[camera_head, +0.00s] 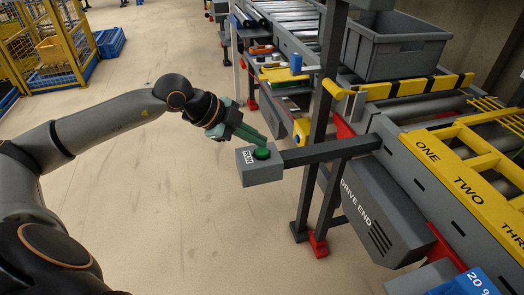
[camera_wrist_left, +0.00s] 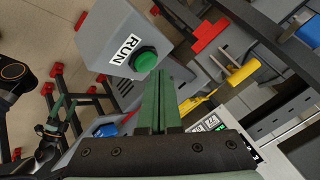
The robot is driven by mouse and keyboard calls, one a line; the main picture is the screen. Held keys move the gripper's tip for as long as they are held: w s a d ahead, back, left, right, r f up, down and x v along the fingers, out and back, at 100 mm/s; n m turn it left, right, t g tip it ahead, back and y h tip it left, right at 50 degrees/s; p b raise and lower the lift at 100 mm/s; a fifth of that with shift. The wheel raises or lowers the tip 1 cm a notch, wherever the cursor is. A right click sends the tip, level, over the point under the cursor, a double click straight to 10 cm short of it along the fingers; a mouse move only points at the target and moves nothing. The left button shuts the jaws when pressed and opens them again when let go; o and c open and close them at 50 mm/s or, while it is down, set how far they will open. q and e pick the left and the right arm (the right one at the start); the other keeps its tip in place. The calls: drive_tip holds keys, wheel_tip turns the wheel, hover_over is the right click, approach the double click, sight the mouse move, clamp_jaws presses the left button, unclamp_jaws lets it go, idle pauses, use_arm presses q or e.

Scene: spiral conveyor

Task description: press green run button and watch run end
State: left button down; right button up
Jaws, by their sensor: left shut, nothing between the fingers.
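The green run button (camera_head: 262,153) sits on top of a grey box (camera_head: 262,173) with a white RUN label, at the end of a dark bar from the conveyor frame. My left gripper (camera_head: 264,142) is shut and empty, its green fingertips right at the button's far side. In the left wrist view the button (camera_wrist_left: 145,60) is close beyond the tips of the shut fingers (camera_wrist_left: 162,72). I cannot tell whether the tips touch it or whether it is pressed down.
The conveyor's DRIVE END housing (camera_head: 362,205) and yellow numbered lane deck (camera_head: 450,165) lie to the right. A dark upright post (camera_head: 322,120) with red feet stands just right of the box. A grey bin (camera_head: 397,50) is behind.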

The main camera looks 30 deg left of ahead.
sight(256, 151)
use_arm(q)
drive_tip(key=shift+f+b, duration=0.4)
drive_tip(key=shift+f, duration=0.3)
idle(0.6)
drive_tip(key=shift+r, duration=0.1)
drive_tip(key=shift+r+p, duration=0.65)
drive_tip(key=shift+r, duration=0.15)
wheel_tip(256, 151, up, 5)
drive_tip(key=p, duration=0.4)
idle(0.9)
